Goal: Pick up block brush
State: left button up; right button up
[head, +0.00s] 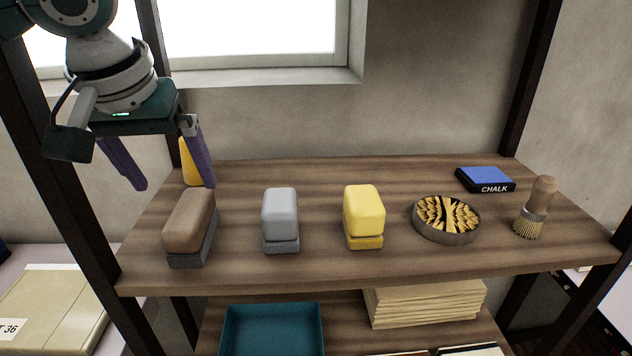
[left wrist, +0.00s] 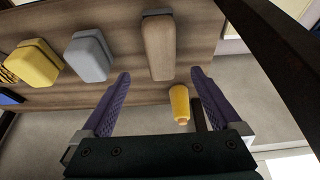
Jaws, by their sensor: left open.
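A brown wooden block brush (head: 190,221) with a dark grey base stands at the left end of the wooden shelf. It also shows in the left wrist view (left wrist: 159,47), at the top middle. My left gripper (head: 175,187) is open and empty, with its purple fingers pointing down above and behind the brown block brush. In the left wrist view my left gripper (left wrist: 160,74) has its two fingers apart, with the near end of the brown block between their lines. My right gripper is not in view.
A grey block (head: 280,217) and a yellow block (head: 364,214) stand to the right. A yellow-orange object (head: 188,163) stands behind the brown block, close to my left fingers. A round tin (head: 446,235), chalk box (head: 485,178) and round brush (head: 537,208) are farther right. Dark posts (head: 60,150) flank the shelf.

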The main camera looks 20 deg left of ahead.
aim_at(187, 208)
pick_arm(q)
jog(key=x, duration=0.2)
jog(key=shift+d+f, duration=0.1)
jog(key=shift+f, duration=0.25)
jog(key=shift+x, duration=3.05)
jog(key=shift+s, duration=0.1)
jog(key=shift+f+p, duration=0.2)
jog(key=shift+p, duration=0.1)
jog(key=c, duration=1.5)
jog(key=shift+c, duration=0.2)
notch_tip(187, 208, up, 11)
jog(key=shift+f+b, duration=0.2)
jog(key=shift+b, duration=0.1)
